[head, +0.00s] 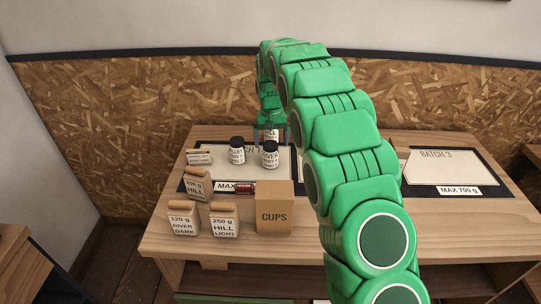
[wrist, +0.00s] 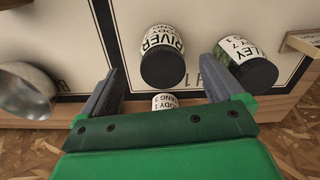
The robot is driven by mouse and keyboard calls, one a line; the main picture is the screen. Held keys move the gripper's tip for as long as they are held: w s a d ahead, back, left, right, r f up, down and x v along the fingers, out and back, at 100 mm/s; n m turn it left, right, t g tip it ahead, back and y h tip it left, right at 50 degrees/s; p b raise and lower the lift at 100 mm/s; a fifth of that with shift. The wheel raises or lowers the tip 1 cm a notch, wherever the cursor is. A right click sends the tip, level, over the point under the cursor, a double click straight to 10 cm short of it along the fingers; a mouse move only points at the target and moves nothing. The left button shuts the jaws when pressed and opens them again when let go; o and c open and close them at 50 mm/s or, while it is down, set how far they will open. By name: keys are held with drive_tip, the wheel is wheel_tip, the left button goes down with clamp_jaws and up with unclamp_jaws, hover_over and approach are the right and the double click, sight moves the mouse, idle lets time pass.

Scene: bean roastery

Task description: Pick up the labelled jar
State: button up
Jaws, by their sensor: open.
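Three jars with white printed labels are in view. A black-lidded jar reading RIVER (head: 270,154) and one reading VALLEY (head: 237,151) stand on the left mat (head: 209,175). In the wrist view, RIVER (wrist: 163,62) is ahead between the finger lines and VALLEY (wrist: 247,62) is by the right finger. A third jar, reading HILL (head: 271,135), is behind RIVER at my gripper (head: 272,130). In the wrist view this third jar's label (wrist: 166,101) shows between the fingers near the palm, partly hidden. My gripper (wrist: 169,65) is open; no contact is visible.
A CUPS box (head: 273,210) stands in front of the mat. Bags labelled HILL (head: 197,183), RIVER DARK (head: 183,220) and HILL LIGHT (head: 224,221) are at left. A metal bowl (wrist: 27,90) is left of my gripper. The BATCH 3 mat (head: 450,167) looks clear.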

sight(271, 155)
drive_tip(key=shift+w+a+f, duration=0.1)
drive_tip(key=shift+a+f, duration=0.05)
drive_tip(key=shift+f, duration=2.6)
drive_tip(key=c, duration=1.3)
drive_tip(key=shift+r, duration=0.1)
